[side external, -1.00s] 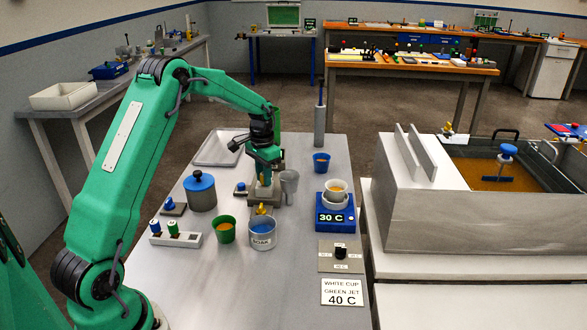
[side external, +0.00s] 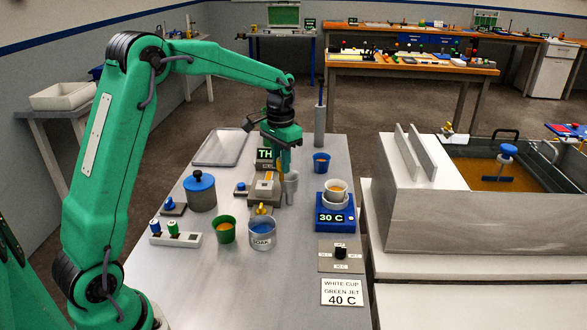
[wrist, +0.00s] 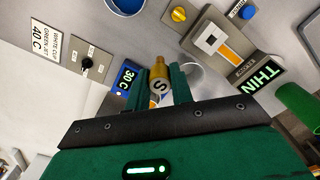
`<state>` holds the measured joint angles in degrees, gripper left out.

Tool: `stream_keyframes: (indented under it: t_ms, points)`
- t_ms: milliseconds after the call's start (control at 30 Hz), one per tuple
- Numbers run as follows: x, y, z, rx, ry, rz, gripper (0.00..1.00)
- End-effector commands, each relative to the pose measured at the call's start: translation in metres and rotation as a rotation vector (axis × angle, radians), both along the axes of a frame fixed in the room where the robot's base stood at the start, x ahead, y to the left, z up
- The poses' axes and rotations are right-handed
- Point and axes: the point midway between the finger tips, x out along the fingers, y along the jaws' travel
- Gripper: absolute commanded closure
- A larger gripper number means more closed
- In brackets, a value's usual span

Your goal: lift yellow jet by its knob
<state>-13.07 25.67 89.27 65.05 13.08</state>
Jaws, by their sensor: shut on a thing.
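My gripper (wrist: 159,88) is shut on a gold-yellow round knob marked S (wrist: 159,87), which I take to be the yellow jet. Its lower part is mostly hidden between the green fingers. In the side external view my gripper (side external: 285,163) hangs above the grey cup (side external: 291,183), beside the lit meter. The held jet cannot be made out there. The grey cup's rim also shows just right of the fingers in the wrist view. A blue knob (side external: 156,225) and a green knob (side external: 173,227) stand in the white rack (side external: 186,240).
The meter (side external: 266,184) has a lit sign (wrist: 264,86) reading THIN. A bright yellow knob (wrist: 178,14) stands near it. The SOAK can (side external: 262,240), green cup (side external: 224,236), blue cup (side external: 321,168) and 30 C block (side external: 335,218) stand around.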

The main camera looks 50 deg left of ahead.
Motion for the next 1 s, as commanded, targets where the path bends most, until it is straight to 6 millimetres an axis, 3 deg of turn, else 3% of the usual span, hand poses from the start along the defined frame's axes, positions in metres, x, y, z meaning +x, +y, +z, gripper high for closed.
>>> stream_keyframes:
  t_ms: [233,1000]
  points:
    - [-0.002,-0.014,0.009,0.0,0.0,0.0,1.0]
    - [-0.002,-0.015,0.009,0.0,0.0,0.0,1.0]
